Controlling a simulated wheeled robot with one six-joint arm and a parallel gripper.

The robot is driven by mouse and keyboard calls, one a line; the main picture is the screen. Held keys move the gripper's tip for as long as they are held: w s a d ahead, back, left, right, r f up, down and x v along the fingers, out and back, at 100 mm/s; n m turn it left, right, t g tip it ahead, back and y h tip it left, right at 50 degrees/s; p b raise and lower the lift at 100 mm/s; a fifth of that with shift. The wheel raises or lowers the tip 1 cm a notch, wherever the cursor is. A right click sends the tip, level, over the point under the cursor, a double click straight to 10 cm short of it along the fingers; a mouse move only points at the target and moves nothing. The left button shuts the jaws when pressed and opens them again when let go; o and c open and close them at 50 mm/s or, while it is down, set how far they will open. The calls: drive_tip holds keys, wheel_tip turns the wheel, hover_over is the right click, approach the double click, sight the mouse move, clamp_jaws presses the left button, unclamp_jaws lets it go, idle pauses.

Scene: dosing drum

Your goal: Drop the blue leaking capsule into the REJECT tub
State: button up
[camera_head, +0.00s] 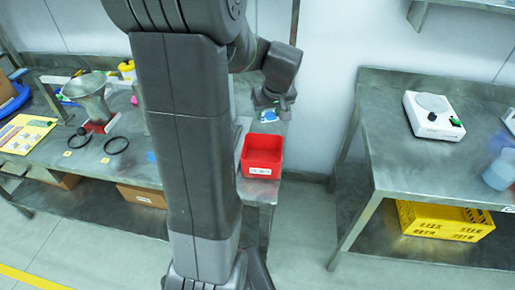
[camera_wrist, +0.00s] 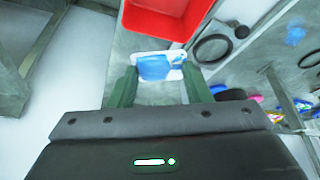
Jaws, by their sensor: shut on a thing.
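The blue capsule (camera_wrist: 155,67) is between the two green fingers of my gripper (camera_wrist: 158,80) in the wrist view, with a white piece around it. My gripper (camera_head: 271,100) is shut on it. In the head view the capsule is a small blue spot (camera_head: 268,116) under the jaws. The red tub (camera_head: 262,162) stands on the right end of the left bench, just below my gripper in the picture. Its front label is too small to read. The tub (camera_wrist: 165,16) is also at the top of the wrist view, beyond the fingertips.
The left bench holds a metal funnel (camera_head: 88,95), a black ring (camera_head: 116,145) and a yellow sheet (camera_head: 24,134). A right bench (camera_head: 385,120) carries a white scale (camera_head: 434,114), with a yellow crate (camera_head: 440,222) below. My arm hides part of the left bench.

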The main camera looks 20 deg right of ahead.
drive_tip(key=shift+s+f+b, duration=0.15)
drive_tip(key=shift+f+b, duration=0.3)
drive_tip(key=shift+f, duration=0.2)
wheel_tip(320, 180, down, 4)
drive_tip(key=b, duration=0.3)
drive_tip(key=shift+f, duration=0.25)
drive_tip(key=o, duration=1)
drive_tip(key=shift+o, duration=0.2)
drive_tip(key=v, duration=1.3)
drive_tip(key=shift+s+r, duration=0.2)
drive_tip(key=shift+r, duration=0.2)
